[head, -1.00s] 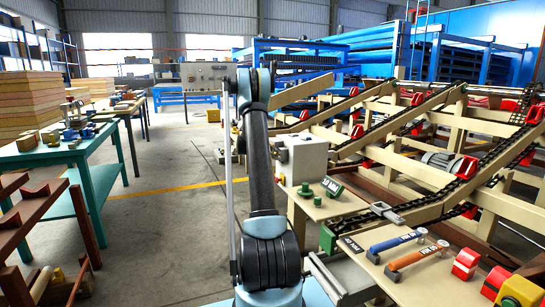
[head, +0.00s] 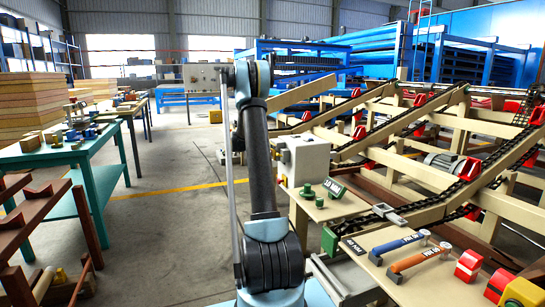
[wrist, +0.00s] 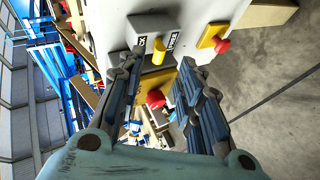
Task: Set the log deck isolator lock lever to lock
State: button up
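In the wrist view, a short yellow lever (wrist: 158,51) stands out from a grey plate on the pale control box (wrist: 200,12). A small printed label lies on each side of the lever; their words are too small to read surely. My gripper (wrist: 157,70) is open, with one dark finger on each side of the view. The lever is ahead of the gap between the fingertips, and I cannot tell whether either finger touches it. In the head view, a pale box (head: 308,158) stands beside my arm.
A red button (wrist: 222,45) on a yellow base sits beside the lever. The conveyor frame with chains (head: 440,160) fills the right. A bench panel with blue (head: 398,243) and orange (head: 418,260) handles is at lower right. Open floor lies left, before a teal table (head: 75,150).

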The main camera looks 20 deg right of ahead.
jog(key=shift+v, duration=0.95)
jog(key=s+a+r+m+g+y, duration=0.15)
jog(key=s+a, duration=0.25)
jog(key=s, duration=0.6)
jog(key=s+a+r+y, duration=0.2)
jog(key=s+a+r, duration=0.15)
jog(key=s, duration=0.65)
jog(key=s+a+r+y, duration=0.15)
jog(key=s+a, duration=0.35)
jog(key=s, duration=0.5)
jog(key=s+a+f+y, duration=0.2)
jog(key=s+a+f, duration=0.2)
jog(key=s, duration=0.7)
jog(key=s+a+f+g+y, duration=0.1)
jog(key=s+a+f, duration=0.4)
jog(key=s, duration=0.6)
jog(key=s+a+f+m+g+y, duration=0.1)
jog(key=s+a+f, duration=0.3)
jog(key=s, duration=0.7)
jog(key=shift+s+a+f+y, duration=0.3)
jog(key=shift+f+y, duration=0.35)
jog(key=shift+y, duration=0.25)
